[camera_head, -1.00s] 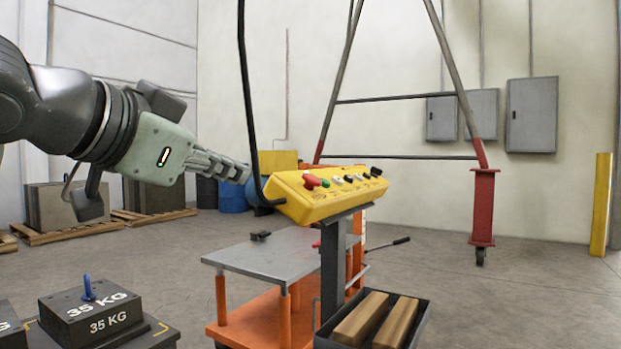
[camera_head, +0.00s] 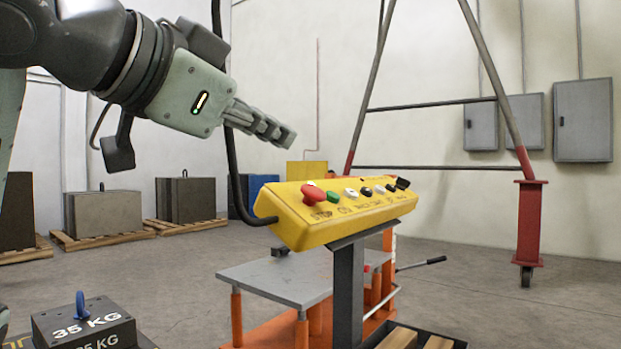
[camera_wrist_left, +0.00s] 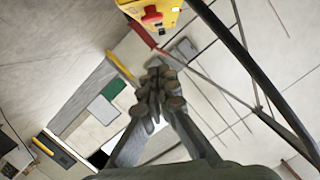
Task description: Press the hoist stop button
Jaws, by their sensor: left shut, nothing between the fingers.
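The yellow hoist control box (camera_head: 290,228) stands on a dark post in the middle of the head view. Its red stop button (camera_head: 313,195), a mushroom shape, sits at the left end of the sloping top, beside a green button (camera_head: 333,197) and several black and white ones. My left gripper (camera_head: 283,136) is shut and empty, above and slightly left of the red button, apart from it. In the left wrist view the shut fingertips (camera_wrist_left: 160,88) show in the middle, and the red button (camera_wrist_left: 152,17) is at the top edge. My right gripper is not in view.
A black cable (camera_head: 233,170) hangs down to the box's left end. A grey-topped orange lift table (camera_head: 275,279) stands below. A dark weight marked 35 KG (camera_head: 80,329) is at the lower left. A gantry leg (camera_head: 529,220) stands at the right.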

